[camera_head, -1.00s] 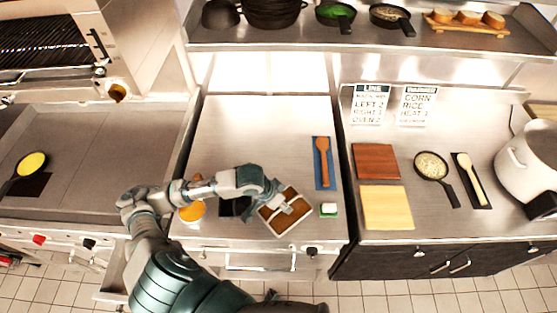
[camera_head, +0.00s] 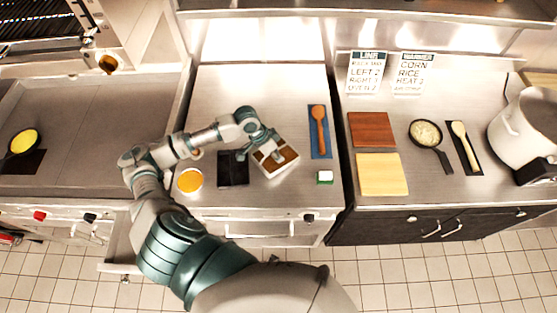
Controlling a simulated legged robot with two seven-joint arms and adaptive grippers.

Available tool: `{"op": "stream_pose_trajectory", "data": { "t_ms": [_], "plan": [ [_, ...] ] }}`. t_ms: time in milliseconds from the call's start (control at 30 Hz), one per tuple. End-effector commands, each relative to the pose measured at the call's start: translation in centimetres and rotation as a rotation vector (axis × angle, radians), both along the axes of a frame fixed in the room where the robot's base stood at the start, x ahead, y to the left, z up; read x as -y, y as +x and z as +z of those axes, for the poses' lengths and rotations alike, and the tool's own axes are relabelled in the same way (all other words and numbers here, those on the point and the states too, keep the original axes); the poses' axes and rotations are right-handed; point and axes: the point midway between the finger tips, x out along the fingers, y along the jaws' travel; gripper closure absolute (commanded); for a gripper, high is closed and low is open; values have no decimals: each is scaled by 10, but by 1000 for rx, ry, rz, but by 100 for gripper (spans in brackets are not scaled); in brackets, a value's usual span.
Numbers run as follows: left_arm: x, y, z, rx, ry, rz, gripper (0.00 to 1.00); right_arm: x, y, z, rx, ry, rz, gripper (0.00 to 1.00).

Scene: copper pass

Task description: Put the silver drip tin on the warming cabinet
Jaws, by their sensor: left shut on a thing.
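The silver drip tin (camera_head: 286,169), a rectangular silver-rimmed tin with a brown inside, is at the middle cabinet's worktop. My left gripper (camera_head: 271,153) is shut on it and covers part of its middle. The tin is turned at an angle; I cannot tell whether it touches the surface. The steel-topped middle cabinet (camera_head: 255,95) seems to be the warming cabinet, though no label shows. My right gripper is not in view.
A black mat (camera_head: 233,170) and an orange-filled bowl (camera_head: 190,180) lie left of the tin. The worktop's back is clear.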

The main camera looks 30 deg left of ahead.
Motion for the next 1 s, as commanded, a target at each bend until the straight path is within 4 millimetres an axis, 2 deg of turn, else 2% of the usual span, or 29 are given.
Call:
{"op": "stream_pose_trajectory", "data": {
  "t_ms": [133,300,500,533,733,1000],
  "plan": [
    [-1,2,-10,-4,-1,-1,100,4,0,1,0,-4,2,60],
    [-1,1,-34,-4,0,-1,100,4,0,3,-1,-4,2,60],
    [1,1,-37,-4,3,-1,100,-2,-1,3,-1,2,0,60],
    [1,1,-37,-6,3,-2,81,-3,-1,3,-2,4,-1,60],
    [0,1,-38,-6,3,-1,32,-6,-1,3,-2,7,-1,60],
    [-1,1,-38,-5,2,0,32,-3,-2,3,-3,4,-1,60]
  ]
}}
